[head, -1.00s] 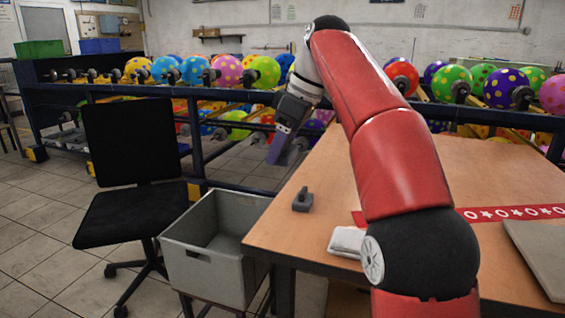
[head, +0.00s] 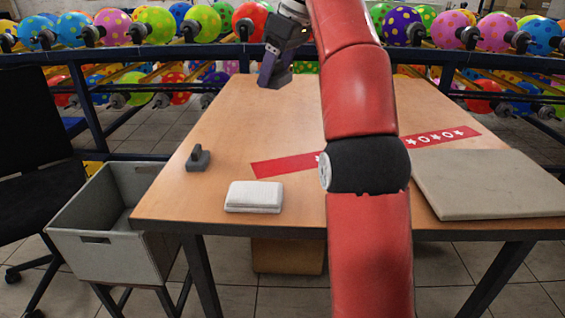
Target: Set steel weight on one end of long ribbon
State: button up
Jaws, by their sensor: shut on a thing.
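The long ribbon (head: 285,165) is red with white stars and circles. It lies slantwise across the wooden table, its left end bare and its right part (head: 440,138) beyond my arm; my arm hides its middle. A small dark grey steel weight (head: 198,158) with a raised grip stands on the table, left of the ribbon's left end and apart from it. My gripper (head: 272,72) is at the table's far edge, behind the ribbon. It is shut on a dark grey thing (head: 282,80) that looks like another steel weight, partly hidden by the fingers.
A flat grey board (head: 490,185) covers the right front. A grey bin (head: 105,240) and a black chair (head: 35,130) stand left of the table.

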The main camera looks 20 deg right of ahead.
jog(key=b, duration=1.1)
send_over(271, 165)
jog(key=s+d, duration=0.1)
notch_tip(271, 165, down, 15)
jog(key=shift+d+f+b, duration=0.1)
jog(key=shift+f+b, duration=0.75)
jog(key=shift+f, duration=1.4)
jog(key=shift+f, duration=0.25)
jog(key=o, duration=1.3)
jog(key=shift+f, duration=0.15)
jog(key=shift+r, duration=0.35)
jog(key=p+v, duration=0.5)
jog(key=v, duration=0.7)
jog(key=shift+p, duration=0.4)
